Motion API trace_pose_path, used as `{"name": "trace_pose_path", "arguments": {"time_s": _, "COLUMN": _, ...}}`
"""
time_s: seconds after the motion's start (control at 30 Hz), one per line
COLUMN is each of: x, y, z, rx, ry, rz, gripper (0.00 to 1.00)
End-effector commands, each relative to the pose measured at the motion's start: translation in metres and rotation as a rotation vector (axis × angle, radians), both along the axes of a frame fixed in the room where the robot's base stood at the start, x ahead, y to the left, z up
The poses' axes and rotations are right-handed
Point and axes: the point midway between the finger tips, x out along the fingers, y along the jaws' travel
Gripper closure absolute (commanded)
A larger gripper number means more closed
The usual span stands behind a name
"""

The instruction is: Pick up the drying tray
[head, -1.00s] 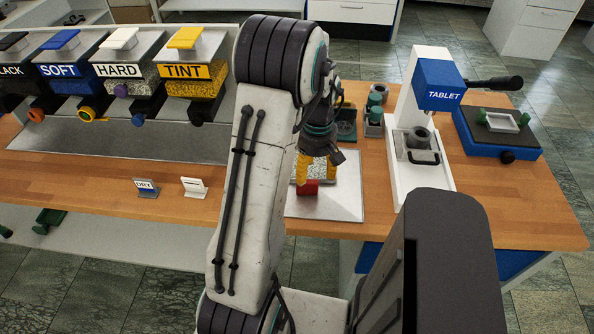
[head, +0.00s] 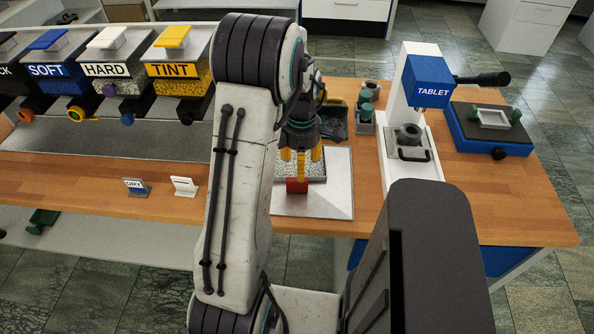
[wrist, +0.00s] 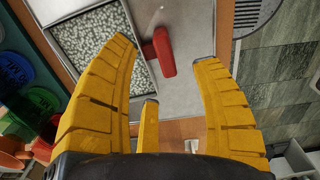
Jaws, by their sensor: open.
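A shallow tray of pale speckled pellets (head: 318,174) with a red handle (head: 297,186) sits on a pale metal plate (head: 335,205); I take it as the drying tray. In the wrist view its pellet-filled tray (wrist: 97,45) is at upper left and the red handle (wrist: 161,52) stands at its right side. My gripper (head: 301,158) points down over the tray, its yellow fingers apart and empty. In the wrist view my gripper (wrist: 165,60) has the handle between and beyond its two outer fingertips. My arm hides part of the bench to the left.
A TABLET press (head: 425,80) stands right of the plate, and a blue-and-black unit (head: 488,135) with a small white tray is farther right. Dispensers (head: 180,70) line the left. A DRY card (head: 136,187) and a white card (head: 184,186) stand at the front left.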

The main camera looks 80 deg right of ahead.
Motion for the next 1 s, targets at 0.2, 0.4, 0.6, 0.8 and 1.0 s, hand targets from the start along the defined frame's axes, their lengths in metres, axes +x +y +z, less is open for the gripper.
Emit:
{"name": "trace_pose_path", "arguments": {"time_s": 0.2, "x": 0.000, "y": 0.001, "z": -0.016, "rx": 0.004, "ry": 0.000, "rz": 0.017, "gripper": 0.41}}
{"name": "trace_pose_path", "arguments": {"time_s": 0.4, "x": 0.002, "y": 0.001, "z": -0.032, "rx": 0.005, "ry": 0.000, "rz": 0.015, "gripper": 0.41}}
{"name": "trace_pose_path", "arguments": {"time_s": 0.6, "x": 0.004, "y": 0.000, "z": -0.056, "rx": 0.005, "ry": 0.000, "rz": 0.014, "gripper": 0.41}}
{"name": "trace_pose_path", "arguments": {"time_s": 0.8, "x": 0.003, "y": 0.000, "z": -0.070, "rx": 0.003, "ry": -0.001, "rz": 0.014, "gripper": 0.41}}
{"name": "trace_pose_path", "arguments": {"time_s": 1.0, "x": 0.003, "y": 0.000, "z": -0.072, "rx": 0.001, "ry": 0.000, "rz": 0.014, "gripper": 0.41}}
